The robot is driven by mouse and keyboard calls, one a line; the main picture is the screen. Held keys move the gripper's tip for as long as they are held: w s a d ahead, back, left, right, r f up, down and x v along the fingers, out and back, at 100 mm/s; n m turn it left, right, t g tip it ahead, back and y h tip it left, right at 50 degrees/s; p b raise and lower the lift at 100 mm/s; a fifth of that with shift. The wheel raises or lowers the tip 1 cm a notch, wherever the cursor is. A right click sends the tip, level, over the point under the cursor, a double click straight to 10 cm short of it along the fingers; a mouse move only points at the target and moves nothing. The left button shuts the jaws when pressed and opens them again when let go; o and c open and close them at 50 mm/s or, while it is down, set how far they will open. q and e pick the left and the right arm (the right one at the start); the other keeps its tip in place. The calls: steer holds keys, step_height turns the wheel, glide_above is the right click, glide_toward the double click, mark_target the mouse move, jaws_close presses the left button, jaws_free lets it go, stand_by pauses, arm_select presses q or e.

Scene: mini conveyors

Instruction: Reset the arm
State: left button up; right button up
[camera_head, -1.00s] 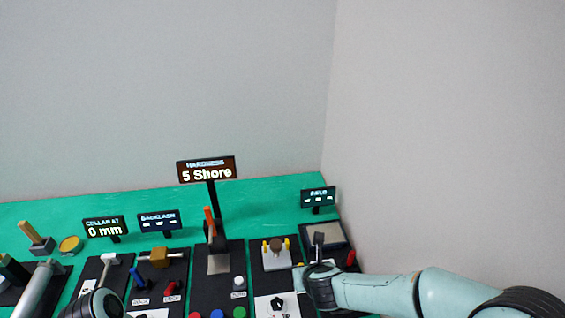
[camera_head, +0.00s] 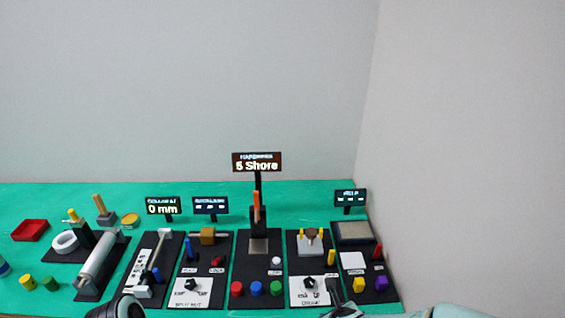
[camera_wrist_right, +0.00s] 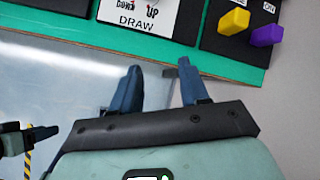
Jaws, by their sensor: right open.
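My right gripper (camera_wrist_right: 158,72) is open and empty in the right wrist view, its two dark blue fingers apart. It is short of the green table's near edge, with grey floor beneath it. In the head view my right arm (camera_head: 462,312) shows only as a pale strip at the bottom right. My left arm (camera_head: 118,307) shows as a dark rounded part at the bottom left. What looks like a dark finger of my left gripper (camera_wrist_right: 38,132) enters the wrist view from the left; its opening cannot be made out.
The green table (camera_head: 300,198) carries a row of black stations with knobs and levers. A display (camera_head: 257,162) reads 5 Shore; another (camera_head: 162,206) reads 0 mm. A yellow knob (camera_wrist_right: 233,21) and a purple knob (camera_wrist_right: 267,35) lie beyond the right gripper. A red tray (camera_head: 30,230) sits at left.

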step_height(320, 180, down, 10)
steer(key=s+d+r+n+g, duration=0.1)
steer(key=s+d+n+g, duration=0.1)
steer(key=n, duration=0.5)
arm_select(q)
steer(key=shift+w+d, duration=0.15)
steer(key=shift+w, duration=0.35)
arm_select(e)
steer(key=s+a+f+n+g+y, duration=0.2)
steer(key=s+f+n+g, duration=0.3)
steer(key=s+f+n, duration=1.1)
steer(key=s+n+y, duration=0.1)
steer(key=s+n, duration=0.2)
steer(key=shift+a+n+y, duration=0.3)
steer(key=shift+a, duration=0.05)
